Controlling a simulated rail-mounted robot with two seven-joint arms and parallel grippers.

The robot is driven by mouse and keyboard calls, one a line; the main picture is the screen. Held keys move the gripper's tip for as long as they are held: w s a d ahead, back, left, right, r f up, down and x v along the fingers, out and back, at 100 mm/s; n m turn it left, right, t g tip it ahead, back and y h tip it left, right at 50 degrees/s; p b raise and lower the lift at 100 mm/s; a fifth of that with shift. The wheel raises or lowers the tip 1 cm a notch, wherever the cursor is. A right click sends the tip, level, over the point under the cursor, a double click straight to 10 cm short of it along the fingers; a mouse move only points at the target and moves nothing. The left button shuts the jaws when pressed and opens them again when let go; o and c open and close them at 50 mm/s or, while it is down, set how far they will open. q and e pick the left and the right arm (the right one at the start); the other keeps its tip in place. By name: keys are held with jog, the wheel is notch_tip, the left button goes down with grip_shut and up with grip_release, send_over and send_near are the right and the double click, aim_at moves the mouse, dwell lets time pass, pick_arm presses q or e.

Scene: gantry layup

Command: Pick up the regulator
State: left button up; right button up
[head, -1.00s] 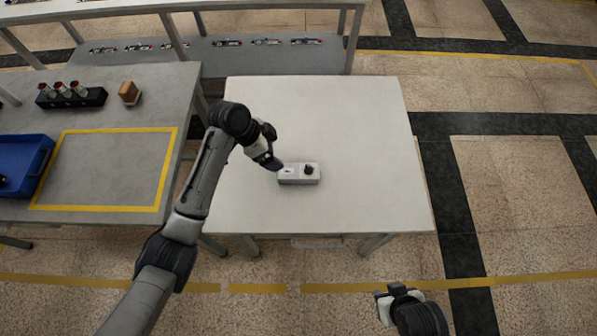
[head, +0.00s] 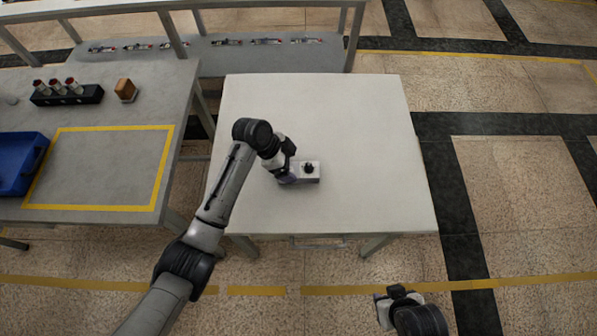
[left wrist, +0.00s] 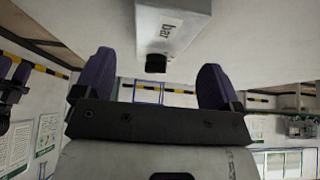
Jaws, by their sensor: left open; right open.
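The regulator (head: 309,177), a small light grey box with a black knob on top, lies near the middle of the white table (head: 350,120). My left gripper (head: 287,179) is at its left end and covers part of it in the head view. In the left wrist view the regulator (left wrist: 180,18) shows a "bar" label and a dark round stub, ahead of the two spread purple fingers of my open left gripper (left wrist: 154,80). My right gripper (head: 390,298) is open and empty, in front of the table.
A grey bench on the left carries a blue bin (head: 22,165), a yellow-taped rectangle (head: 62,128), a black rack (head: 68,95) with red-topped items and an orange-brown block (head: 126,90). A shelf (head: 200,65) behind holds several small parts. Most of the white table is clear.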

aim_at(298, 169)
pick_arm(q)
jog(key=shift+b+x, duration=1.1)
jog(key=shift+x, duration=1.55)
jog(key=shift+c, duration=0.7)
jog(key=shift+r, duration=0.1)
jog(key=c, duration=1.1)
jog(key=shift+r, duration=0.45)
jog(key=shift+c, duration=0.2)
jog(key=r+p, duration=0.1)
jog(key=r, duration=0.1)
jog(key=d+r+p, duration=0.1)
jog(key=r, duration=0.1)
jog(key=shift+s+r, duration=0.1)
jog(key=shift+s, duration=0.1)
jog(key=s+d+r+p, duration=0.3)
jog(key=s+d+r, duration=0.2)
jog(key=d, duration=0.4)
jog(key=shift+s+r, duration=0.3)
jog(key=shift+r, duration=0.15)
